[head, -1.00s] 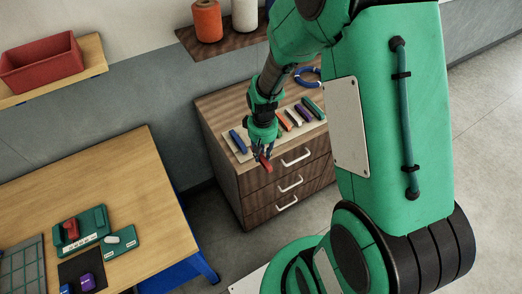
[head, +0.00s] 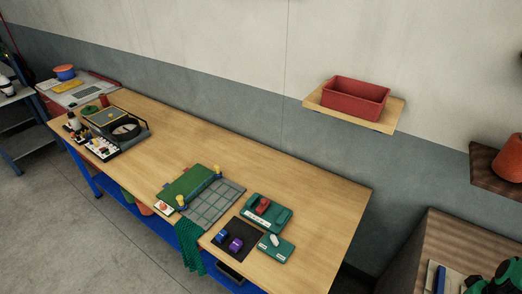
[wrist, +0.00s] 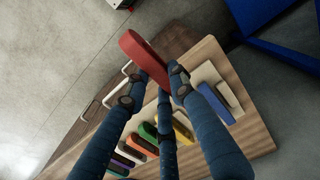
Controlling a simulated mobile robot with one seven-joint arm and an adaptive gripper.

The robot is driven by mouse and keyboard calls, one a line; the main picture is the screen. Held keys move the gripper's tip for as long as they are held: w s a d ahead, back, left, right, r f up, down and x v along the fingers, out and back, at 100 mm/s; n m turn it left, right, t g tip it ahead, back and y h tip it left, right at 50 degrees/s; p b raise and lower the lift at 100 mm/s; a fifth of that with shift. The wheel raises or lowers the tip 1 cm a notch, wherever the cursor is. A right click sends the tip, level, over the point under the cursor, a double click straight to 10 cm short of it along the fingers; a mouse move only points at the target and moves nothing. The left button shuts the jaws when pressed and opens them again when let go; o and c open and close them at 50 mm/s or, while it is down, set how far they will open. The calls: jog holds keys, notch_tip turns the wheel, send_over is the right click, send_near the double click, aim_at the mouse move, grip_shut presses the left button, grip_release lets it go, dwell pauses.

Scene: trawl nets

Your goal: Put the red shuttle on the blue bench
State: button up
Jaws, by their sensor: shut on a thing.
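The red shuttle (wrist: 143,55) is a flat, rounded red bar in the wrist view. My gripper (wrist: 157,80) has its blue-sleeved fingers shut on it and holds it above the chest of drawers. The blue bench (head: 215,137) has a light wooden top on blue legs and a blue lower shelf, and spans the middle of the head view. In the head view only green parts of my arm show at the bottom right corner; the fingers and the shuttle are out of that view.
The drawer chest (head: 451,240) bears a rack with several coloured shuttles (wrist: 145,143). On the bench stand a green tray with a red item (head: 263,206), a black mat (head: 223,248), a grid board (head: 205,203) and a machine (head: 115,125).

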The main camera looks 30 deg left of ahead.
jog(key=shift+w, duration=0.1)
jog(key=w+a+n, duration=0.1)
jog(key=w+a, duration=0.1)
jog(key=w, duration=0.1)
jog(key=w+a+n, duration=0.1)
jog(key=w+a, duration=0.1)
jog(key=w, duration=0.2)
jog(key=w+a+n, duration=0.2)
jog(key=w, duration=0.1)
jog(key=shift+w+a+r+p, duration=0.2)
jog(key=shift+w+a+p, duration=0.1)
jog(key=shift+a, duration=0.1)
jog(key=w+a+f+n+p, duration=0.15)
jog(key=w+a+n, duration=0.35)
jog(key=w+a, duration=0.5)
jog(key=w+a+f+n, duration=0.2)
jog(key=w+a+n, duration=0.35)
jog(key=a, duration=0.95)
jog(key=w+a+f+n, duration=0.1)
jog(key=a, duration=0.4)
jog(key=w+a+f+n, duration=0.1)
jog(key=a, duration=0.4)
jog(key=w+a+n, duration=0.1)
jog(key=a, duration=0.4)
jog(key=shift+w+a+f, duration=0.15)
jog(key=shift+w+f, duration=0.2)
jog(key=shift+f, duration=0.05)
jog(key=shift+a, duration=0.4)
